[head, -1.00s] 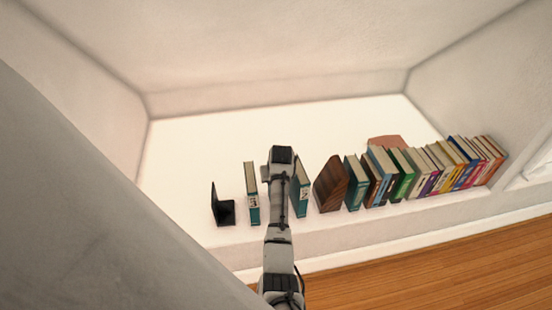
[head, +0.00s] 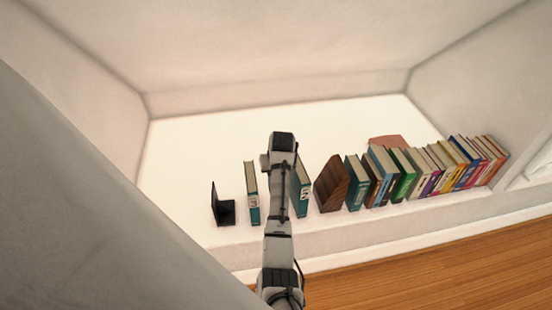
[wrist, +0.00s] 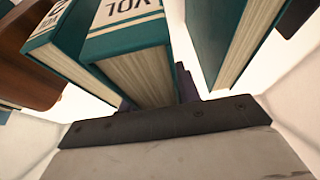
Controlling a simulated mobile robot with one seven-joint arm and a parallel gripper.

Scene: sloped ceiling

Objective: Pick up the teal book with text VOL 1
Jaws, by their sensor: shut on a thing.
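A teal book with a white label reading VOL (wrist: 145,70) is in the middle of the wrist view, its number cut off by the frame. My gripper (wrist: 155,95) is shut on this book, with dark fingers at its sides. In the head view my arm hides the held book and my fingertips. Another teal book (wrist: 58,45) stands close beside it, its label only partly visible; it shows right of my arm in the head view (head: 302,188). A third teal book (wrist: 228,40) stands apart on the other side, left of my arm in the head view (head: 252,195).
A black bookend (head: 223,212) stands at the left. A brown wooden bookend (head: 331,184) and a row of several coloured books (head: 420,172) fill the right. The white shelf (head: 215,140) is clear behind the teal books. A sloped ceiling hangs above.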

